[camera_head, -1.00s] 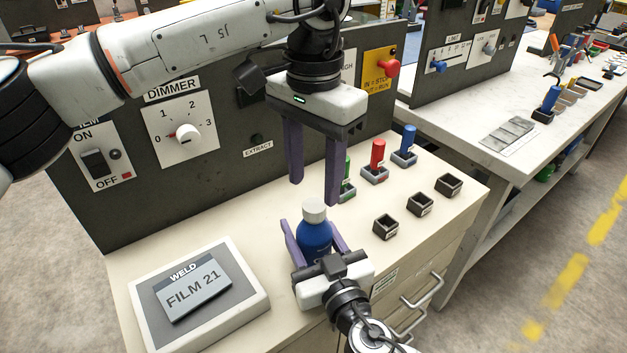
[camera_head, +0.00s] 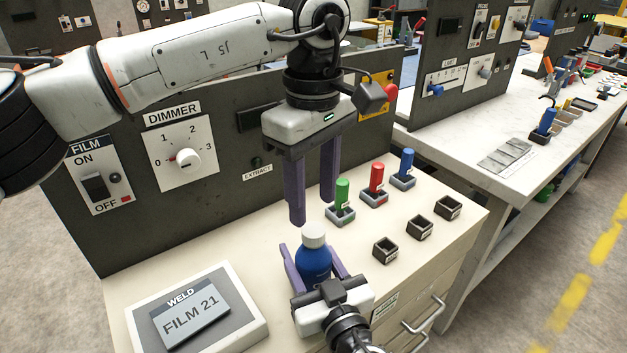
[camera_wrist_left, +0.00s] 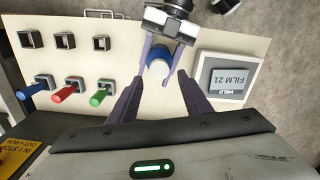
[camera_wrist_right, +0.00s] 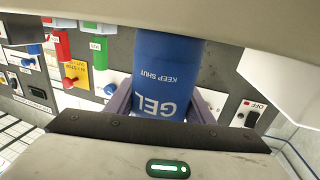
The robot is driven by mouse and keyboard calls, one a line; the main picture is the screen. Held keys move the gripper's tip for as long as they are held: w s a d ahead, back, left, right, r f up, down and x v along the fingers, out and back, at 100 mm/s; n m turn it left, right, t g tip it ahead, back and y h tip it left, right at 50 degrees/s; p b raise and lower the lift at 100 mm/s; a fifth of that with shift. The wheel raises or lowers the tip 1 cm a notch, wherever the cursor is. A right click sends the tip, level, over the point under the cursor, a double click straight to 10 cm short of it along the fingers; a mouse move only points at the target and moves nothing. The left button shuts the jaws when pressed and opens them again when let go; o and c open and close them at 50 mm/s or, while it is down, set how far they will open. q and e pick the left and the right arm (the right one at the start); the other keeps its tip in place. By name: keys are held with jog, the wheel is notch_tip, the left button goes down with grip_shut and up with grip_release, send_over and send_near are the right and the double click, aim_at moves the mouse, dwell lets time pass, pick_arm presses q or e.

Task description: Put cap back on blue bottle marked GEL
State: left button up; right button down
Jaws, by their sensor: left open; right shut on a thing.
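The blue bottle (camera_head: 313,264) stands upright on the bench, with a white cap (camera_head: 313,236) on its top; I cannot tell how tightly the cap sits. The right wrist view shows GEL and KEEP SHUT on the bottle (camera_wrist_right: 168,75). My right gripper (camera_head: 311,252) is shut on the bottle's body from the front. My left gripper (camera_head: 313,208) points down, open and empty, above the cap with a gap between. In the left wrist view the cap (camera_wrist_left: 158,73) lies between and beyond the open fingers.
A WELD display box (camera_head: 197,307) sits at left. Green (camera_head: 341,200), red (camera_head: 375,185) and blue (camera_head: 403,168) pegs stand in holders behind right, with small empty black sockets (camera_head: 420,227) before them. A dark DIMMER panel (camera_head: 225,165) rises behind.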

pick_arm(q)
jog(key=n, duration=0.4)
jog(key=shift+r, duration=0.15)
jog(key=n, duration=0.4)
jog(key=shift+r+n, duration=0.15)
jog(key=shift+n, duration=0.25)
jog(key=n, duration=0.4)
jog(key=shift+r, duration=0.15)
jog(key=n, duration=0.4)
jog(key=shift+r, duration=0.1)
jog(key=n, duration=0.4)
jog(key=shift+r+n, duration=0.15)
jog(key=shift+n, duration=0.25)
jog(key=n, duration=0.4)
jog(key=shift+w+r, duration=0.1)
jog(key=shift+r, duration=0.05)
jog(key=n, duration=0.4)
jog(key=shift+r, duration=0.1)
jog(key=n, duration=0.3)
jog(key=shift+r+n, duration=0.1)
jog(key=shift+n, duration=0.2)
